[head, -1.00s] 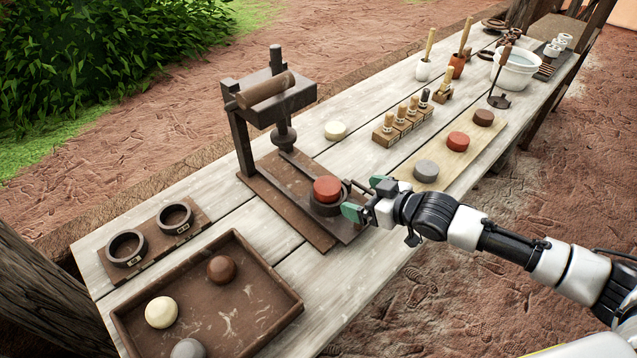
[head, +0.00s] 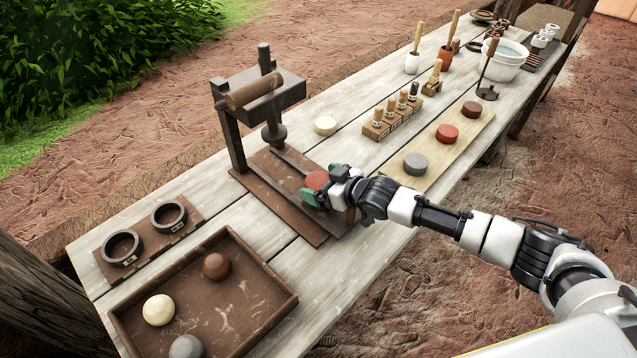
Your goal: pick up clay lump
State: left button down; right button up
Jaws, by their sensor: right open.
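A red clay lump (head: 316,180) sits in the dark ring on the press base (head: 258,194). My right gripper (head: 322,184) is open at the lump, one green-padded finger on its near side and the other on its far side. The fingers and wrist hide part of the lump and most of the ring. I cannot tell whether the pads touch it. The tray (head: 285,300) holds a brown lump (head: 216,266), a cream lump (head: 159,310) and a grey lump (head: 187,347). My left gripper is not in view.
The press frame (head: 262,98) stands just behind the red lump. A cream disc (head: 325,125) and a stamp rack (head: 376,131) lie beyond. A board (head: 440,170) carries grey, red and brown discs. Two rings (head: 122,247) rest on a small board at left.

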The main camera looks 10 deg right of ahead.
jog(key=shift+c, duration=0.3)
jog(key=c, duration=1)
jog(key=shift+c, duration=0.8)
jog(key=shift+r, duration=0.15)
